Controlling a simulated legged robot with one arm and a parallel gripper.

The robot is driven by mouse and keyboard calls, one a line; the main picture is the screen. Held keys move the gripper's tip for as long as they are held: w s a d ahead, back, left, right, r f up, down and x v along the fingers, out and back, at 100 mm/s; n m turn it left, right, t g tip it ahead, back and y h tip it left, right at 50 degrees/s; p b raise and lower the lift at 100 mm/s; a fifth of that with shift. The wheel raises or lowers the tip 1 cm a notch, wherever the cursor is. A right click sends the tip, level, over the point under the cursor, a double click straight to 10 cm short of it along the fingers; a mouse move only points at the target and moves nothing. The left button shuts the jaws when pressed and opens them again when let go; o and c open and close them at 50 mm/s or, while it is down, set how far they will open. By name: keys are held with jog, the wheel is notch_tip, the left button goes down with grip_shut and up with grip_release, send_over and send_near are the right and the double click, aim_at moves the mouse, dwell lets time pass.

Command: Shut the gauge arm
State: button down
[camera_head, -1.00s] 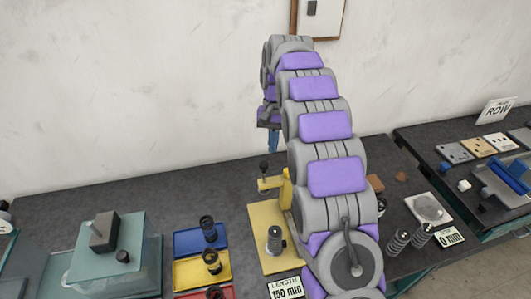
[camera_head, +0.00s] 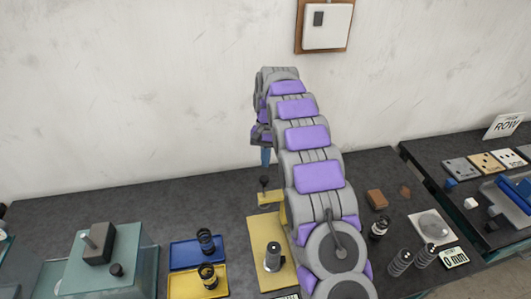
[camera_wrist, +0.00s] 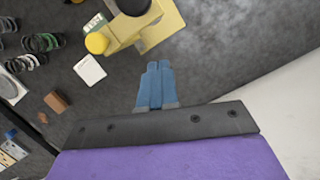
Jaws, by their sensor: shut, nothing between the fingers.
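The yellow gauge stands on a yellow base plate (camera_head: 262,235), partly hidden behind my arm in the head view. Its gauge arm (camera_head: 270,198) reaches left from the post, with a black knob (camera_head: 264,182) on a stem. In the wrist view, the yellow gauge arm (camera_wrist: 125,32) has a round yellow end and a dark round part lies over it. My gripper (camera_head: 265,161) points down above and behind the gauge in the head view. In the wrist view its blue fingers (camera_wrist: 159,66) are together, empty, and appear apart from the yellow part. A dark cylinder (camera_head: 273,257) stands on the plate.
Blue (camera_head: 185,253) and yellow (camera_head: 185,284) trays with dark springs sit left of the plate. A teal block fixture (camera_head: 105,265) stands further left. Springs (camera_head: 401,262) and a brown block (camera_head: 377,199) lie to the right. The wall rises behind the bench.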

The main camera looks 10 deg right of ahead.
jog(key=s+a+f, duration=0.1)
jog(key=s+f, duration=0.3)
jog(key=shift+s+a+f+b, duration=0.25)
jog(key=shift+s+f+b, duration=0.05)
jog(key=shift+s+f, duration=0.1)
jog(key=shift+d, duration=0.25)
jog(key=shift+s+a, duration=0.1)
jog(key=shift+s, duration=0.05)
jog(key=s, duration=1.5)
jog(key=shift+s, duration=0.15)
jog(key=shift+f, duration=0.1)
